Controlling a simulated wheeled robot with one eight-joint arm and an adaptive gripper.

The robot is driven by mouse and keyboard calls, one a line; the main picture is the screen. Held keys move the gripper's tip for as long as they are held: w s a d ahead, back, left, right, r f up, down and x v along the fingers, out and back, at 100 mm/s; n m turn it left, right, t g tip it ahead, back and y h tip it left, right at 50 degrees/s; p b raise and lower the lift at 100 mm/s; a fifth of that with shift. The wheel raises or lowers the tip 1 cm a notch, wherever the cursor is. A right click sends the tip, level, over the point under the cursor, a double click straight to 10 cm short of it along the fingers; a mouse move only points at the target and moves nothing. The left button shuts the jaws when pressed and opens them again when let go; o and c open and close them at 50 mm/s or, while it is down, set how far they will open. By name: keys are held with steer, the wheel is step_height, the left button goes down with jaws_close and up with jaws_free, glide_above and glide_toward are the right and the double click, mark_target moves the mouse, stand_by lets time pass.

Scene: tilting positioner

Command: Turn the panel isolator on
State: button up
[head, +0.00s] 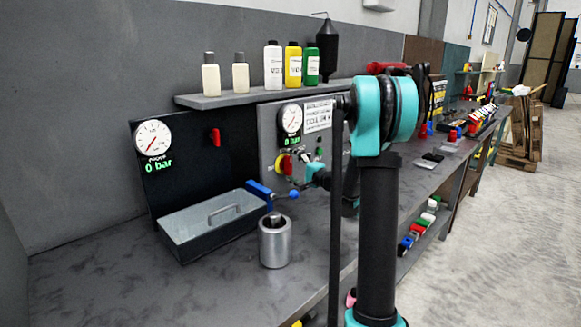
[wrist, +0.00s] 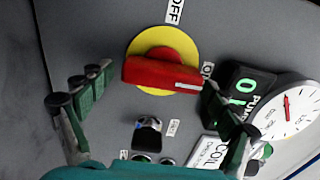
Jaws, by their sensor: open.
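The panel isolator (wrist: 162,72) is a red bar handle on a yellow disc on a grey panel. It also shows in the head view (head: 284,164), left of my gripper. In the wrist view, the handle lies nearly across the picture, its white mark at the right end. That end points toward a partly hidden label starting with "O" (wrist: 208,70).
A round gauge (wrist: 287,107) and a green-lit display (wrist: 243,91) are close to the right finger. A dark knob (wrist: 148,133) sits below the isolator. In the head view, a metal cylinder (head: 275,243) and a tray (head: 177,249) stand on the bench, below a shelf with bottles (head: 273,65).

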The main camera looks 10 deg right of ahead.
steer(key=v, duration=1.2)
